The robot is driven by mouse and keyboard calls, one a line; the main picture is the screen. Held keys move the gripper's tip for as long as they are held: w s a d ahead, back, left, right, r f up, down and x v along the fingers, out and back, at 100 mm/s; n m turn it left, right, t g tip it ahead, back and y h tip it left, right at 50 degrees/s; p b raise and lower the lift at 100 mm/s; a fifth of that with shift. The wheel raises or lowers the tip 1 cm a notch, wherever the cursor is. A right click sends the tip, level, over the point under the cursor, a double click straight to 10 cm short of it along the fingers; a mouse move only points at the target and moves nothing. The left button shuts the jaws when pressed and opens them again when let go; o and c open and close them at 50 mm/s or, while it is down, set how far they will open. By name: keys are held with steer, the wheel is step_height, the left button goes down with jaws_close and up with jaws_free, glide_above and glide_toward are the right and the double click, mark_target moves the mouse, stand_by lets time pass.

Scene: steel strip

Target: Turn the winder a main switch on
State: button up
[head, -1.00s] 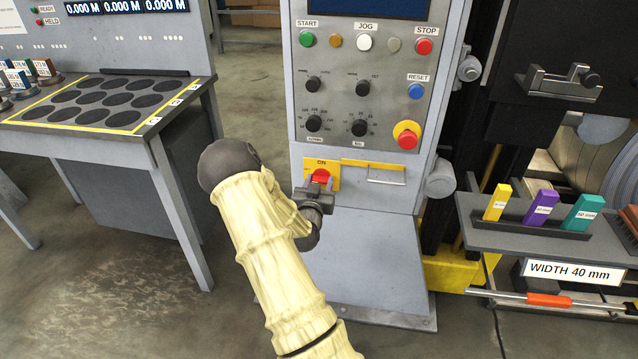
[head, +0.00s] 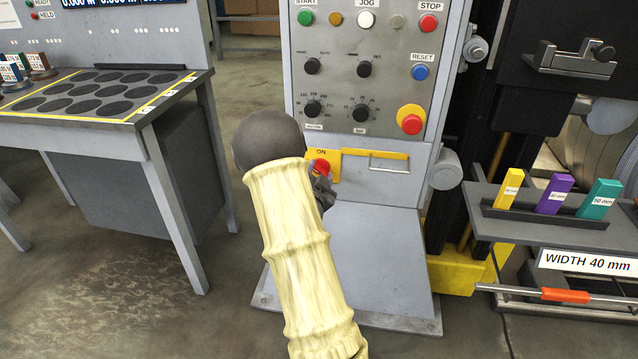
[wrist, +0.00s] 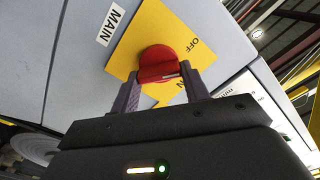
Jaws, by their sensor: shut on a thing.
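The main switch is a red rotary knob (wrist: 158,65) on a yellow plate (wrist: 118,58) marked OFF, with a MAIN label (wrist: 111,26) beside it in the wrist view. My gripper (wrist: 160,88) is shut on the red knob, one finger on each side of it. In the head view the knob (head: 319,167) sits low on the grey control cabinet (head: 350,230), with ON readable on its yellow plate (head: 333,158). My arm hides part of the plate and most of my gripper there.
Above the switch, the cabinet panel carries a red emergency button (head: 411,124), several knobs and push buttons. A table (head: 120,148) with dark round spots stands at left. A rack (head: 560,226) with yellow, purple and teal blocks is at right.

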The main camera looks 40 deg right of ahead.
steer(key=m+b, duration=0.3)
steer(key=b, duration=0.1)
steer(key=m+b, duration=0.7)
steer(key=b, duration=0.1)
steer(key=shift+s+f, duration=0.15)
steer(key=shift+f, duration=0.15)
steer(key=shift+m, duration=0.3)
steer(key=o, duration=1)
steer(key=shift+r, duration=0.1)
